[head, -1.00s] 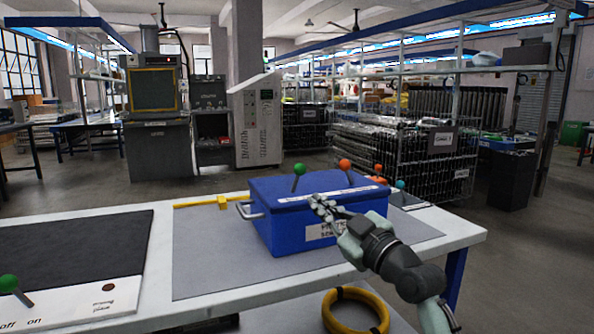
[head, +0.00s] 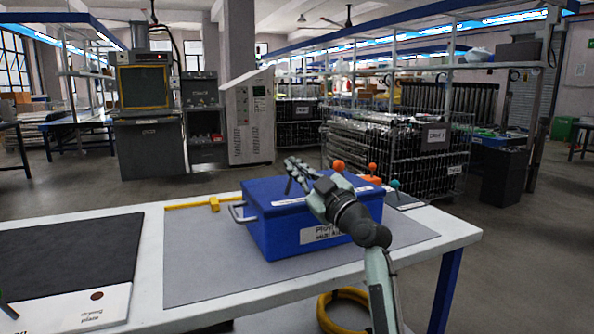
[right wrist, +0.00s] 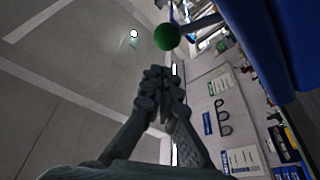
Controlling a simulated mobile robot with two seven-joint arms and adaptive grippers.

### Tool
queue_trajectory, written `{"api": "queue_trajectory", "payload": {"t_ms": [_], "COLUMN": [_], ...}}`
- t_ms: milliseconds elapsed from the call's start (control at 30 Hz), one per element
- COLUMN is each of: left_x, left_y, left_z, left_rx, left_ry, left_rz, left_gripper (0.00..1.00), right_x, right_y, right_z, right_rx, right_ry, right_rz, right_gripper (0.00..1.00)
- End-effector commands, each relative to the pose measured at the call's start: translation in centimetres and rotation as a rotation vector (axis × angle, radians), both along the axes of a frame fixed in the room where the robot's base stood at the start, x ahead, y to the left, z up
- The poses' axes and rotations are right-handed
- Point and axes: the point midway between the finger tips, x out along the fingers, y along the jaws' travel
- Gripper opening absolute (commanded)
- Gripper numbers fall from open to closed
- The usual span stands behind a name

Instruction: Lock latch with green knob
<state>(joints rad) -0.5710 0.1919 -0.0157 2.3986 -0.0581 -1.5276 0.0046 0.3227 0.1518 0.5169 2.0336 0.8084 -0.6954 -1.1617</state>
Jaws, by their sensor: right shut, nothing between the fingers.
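The blue box (head: 300,232) stands on the grey mat of the table, with latch levers on its lid. The lever with the green knob (right wrist: 167,36) shows in the right wrist view, just beyond my fingertips and apart from them in the picture. In the head view my fingers hide that knob; only its dark stem (head: 288,186) shows. My right gripper (head: 291,163) is shut and empty above the lid's left part; its closed fingers also fill the middle of the right wrist view (right wrist: 164,88). My left gripper is out of view.
An orange knob (head: 338,166) stands just right of my right gripper, with further orange and teal knobs (head: 393,184) beyond it. A metal handle (head: 238,212) sticks out at the box's left end.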

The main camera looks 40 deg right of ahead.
Motion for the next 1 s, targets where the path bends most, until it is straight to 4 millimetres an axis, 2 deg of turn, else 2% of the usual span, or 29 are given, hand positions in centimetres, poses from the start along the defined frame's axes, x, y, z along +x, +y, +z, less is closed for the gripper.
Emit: {"api": "queue_trajectory", "payload": {"t_ms": [100,333,633,833,1000], "left_x": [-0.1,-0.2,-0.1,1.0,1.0], "left_y": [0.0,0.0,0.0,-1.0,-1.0], "left_z": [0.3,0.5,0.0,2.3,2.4], "left_rx": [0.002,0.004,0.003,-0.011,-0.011], "left_ry": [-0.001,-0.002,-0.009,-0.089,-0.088], "left_rz": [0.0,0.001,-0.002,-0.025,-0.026], "left_gripper": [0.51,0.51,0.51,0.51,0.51], "right_x": [0.4,0.6,0.6,0.7,0.8], "right_y": [-0.6,-0.9,-1.4,-2.1,-2.2], "right_z": [-0.7,-1.0,-1.6,-1.9,-2.0], "right_rx": [0.001,0.0,0.051,0.129,0.13], "right_ry": [-0.002,-0.003,-0.012,-0.03,-0.028], "right_rz": [-0.001,-0.001,-0.002,-0.001,-0.003], "right_gripper": [0.0,0.0,0.0,0.0,0.0]}}
